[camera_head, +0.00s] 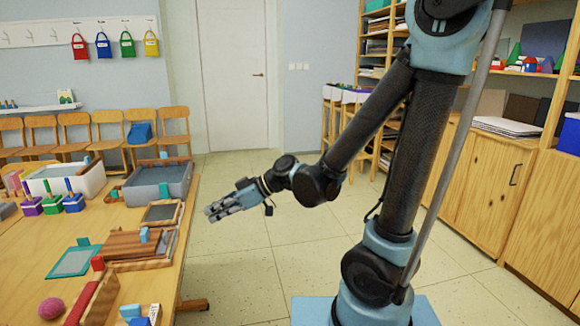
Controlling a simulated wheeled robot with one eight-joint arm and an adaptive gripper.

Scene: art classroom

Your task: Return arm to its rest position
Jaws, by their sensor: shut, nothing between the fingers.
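My arm rises from its base at the lower right, bends at the top right and reaches down and left. My gripper (211,211) is shut and empty. It hangs in the air just right of the wooden table's (30,258) right edge, pointing left. In the picture it lies close to a small framed tray (162,213) on the table, with a gap between them. Its exact height over the floor I cannot tell.
The table holds a grey bin (158,183), a white bin (68,180), wooden trays and a pink ball (51,308). Wooden cabinets (470,185) stand at the right. The floor (235,170) before the white door (233,75) is clear.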

